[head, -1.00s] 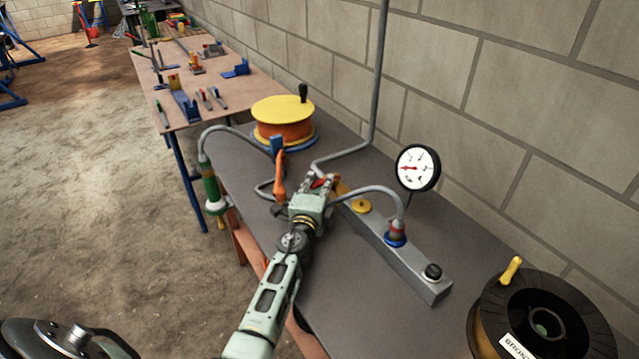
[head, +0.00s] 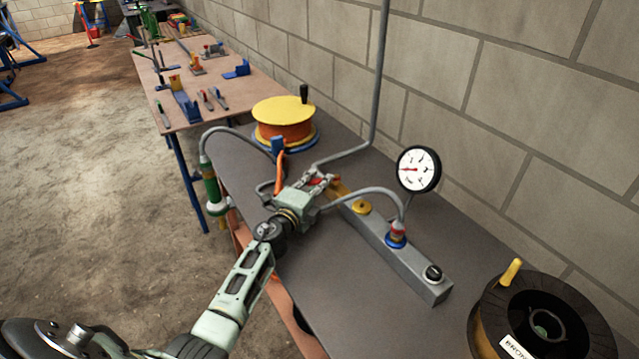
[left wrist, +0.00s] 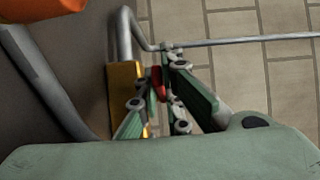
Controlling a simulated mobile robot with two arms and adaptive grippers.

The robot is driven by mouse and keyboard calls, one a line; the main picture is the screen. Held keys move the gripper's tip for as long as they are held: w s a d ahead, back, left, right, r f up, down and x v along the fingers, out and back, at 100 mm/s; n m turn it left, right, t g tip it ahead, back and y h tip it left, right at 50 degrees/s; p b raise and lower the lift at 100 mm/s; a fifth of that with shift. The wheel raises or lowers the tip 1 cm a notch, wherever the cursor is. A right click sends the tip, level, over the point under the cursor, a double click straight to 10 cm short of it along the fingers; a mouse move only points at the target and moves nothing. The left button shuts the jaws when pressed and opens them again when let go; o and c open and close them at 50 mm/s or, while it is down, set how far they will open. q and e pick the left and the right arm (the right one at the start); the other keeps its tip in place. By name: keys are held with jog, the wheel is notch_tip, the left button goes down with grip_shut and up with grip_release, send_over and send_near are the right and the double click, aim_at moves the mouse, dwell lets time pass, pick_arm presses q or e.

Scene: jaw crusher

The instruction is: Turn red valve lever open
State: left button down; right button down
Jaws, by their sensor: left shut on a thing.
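The red valve lever (head: 318,182) shows as a small red piece at the tips of my left gripper (head: 316,180) in the head view. In the left wrist view the red lever (left wrist: 158,84) sits between the two fingers of my left gripper (left wrist: 160,82), which are shut on it. A yellow valve body (left wrist: 124,86) lies just left of the fingers there. Part of the lever and valve is hidden by the gripper. A grey manifold block (head: 408,260) with a pressure gauge (head: 418,169) stands on the dark bench. My right gripper is not in view.
A yellow and orange hose reel (head: 284,122) stands behind the gripper. A black spool (head: 545,315) is at the front right. A grey pipe (head: 376,80) runs up the block wall. A hose with a green handle (head: 212,188) hangs off the bench's left edge.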

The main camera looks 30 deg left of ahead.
pick_arm(q)
jog(key=shift+w+a+f+m+h+b, duration=0.15)
jog(key=shift+m+h+b, duration=0.1)
jog(key=shift+m+h, duration=0.25)
jog(key=shift+w+a+f+m+h+b, duration=0.1)
jog(key=shift+a+m+h+b, duration=0.15)
jog(key=shift+h, duration=0.35)
jog(key=shift+w+m+g+h+b, duration=0.15)
jog(key=shift+m+h+b, duration=0.35)
jog(key=shift+h, duration=0.3)
jog(key=shift+w+m+g+h+b, duration=0.15)
jog(key=shift+m+h+b, duration=0.25)
jog(key=shift+h, duration=0.4)
jog(key=c, duration=1.9)
grip_release()
jog(key=shift+r, duration=0.1)
jog(key=shift+v, duration=4.05)
jog(key=shift+r, duration=0.1)
